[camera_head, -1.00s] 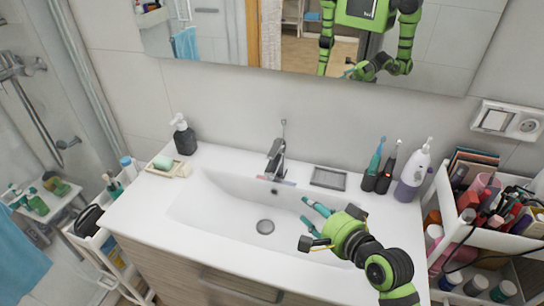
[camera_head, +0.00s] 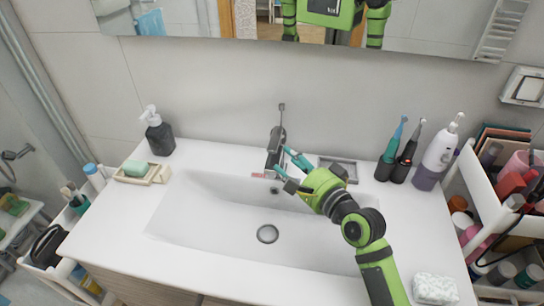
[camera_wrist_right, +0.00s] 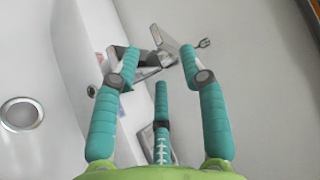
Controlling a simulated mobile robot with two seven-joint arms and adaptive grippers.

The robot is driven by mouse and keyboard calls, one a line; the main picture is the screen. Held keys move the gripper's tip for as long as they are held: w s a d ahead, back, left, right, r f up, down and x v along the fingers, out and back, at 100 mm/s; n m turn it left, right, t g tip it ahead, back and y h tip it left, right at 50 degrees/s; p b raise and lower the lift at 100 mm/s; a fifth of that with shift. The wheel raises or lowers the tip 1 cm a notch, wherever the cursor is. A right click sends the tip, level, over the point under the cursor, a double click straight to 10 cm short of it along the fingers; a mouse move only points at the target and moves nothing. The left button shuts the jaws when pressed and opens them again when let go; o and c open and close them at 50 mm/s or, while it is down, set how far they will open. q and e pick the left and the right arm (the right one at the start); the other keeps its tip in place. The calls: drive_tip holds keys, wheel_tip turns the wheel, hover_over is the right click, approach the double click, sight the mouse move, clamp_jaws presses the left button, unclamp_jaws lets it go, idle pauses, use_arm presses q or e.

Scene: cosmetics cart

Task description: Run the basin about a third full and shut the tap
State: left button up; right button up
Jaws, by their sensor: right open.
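The white basin (camera_head: 200,215) is set in the counter. Its drain (camera_head: 267,233) shows at the bottom, also in the wrist view (camera_wrist_right: 22,113), and I see no water in the basin. The metal tap (camera_head: 275,148) stands upright at the back edge of the basin, with a thin lever pointing up. My right gripper (camera_head: 286,168) is open at the right side of the tap. In the wrist view the tap (camera_wrist_right: 150,62) shows beyond and between the fingertips (camera_wrist_right: 160,62); I cannot tell whether they touch it. My left gripper is not in view.
A soap dispenser (camera_head: 158,134) and a soap dish (camera_head: 142,178) stand on the left. A grey tray (camera_head: 350,170), electric toothbrushes (camera_head: 387,160) and a white-purple bottle (camera_head: 437,155) are on the right. A white block (camera_head: 435,288) lies at the front right.

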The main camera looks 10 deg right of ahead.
sight(275, 146)
drive_tip(key=p+x, duration=0.1)
drive_tip(key=x, duration=0.5)
drive_tip(key=shift+w+a+p, duration=0.15)
drive_tip(key=shift+w+p, duration=0.15)
drive_tip(key=shift+w, duration=0.05)
drive_tip(key=shift+w+a+f, duration=0.1)
drive_tip(key=shift+w+a, duration=0.05)
drive_tip(key=shift+w, duration=0.15)
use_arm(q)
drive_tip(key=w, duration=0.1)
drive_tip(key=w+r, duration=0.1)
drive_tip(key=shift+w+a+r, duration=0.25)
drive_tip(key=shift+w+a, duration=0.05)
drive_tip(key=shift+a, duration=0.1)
use_arm(e)
clamp_jaws()
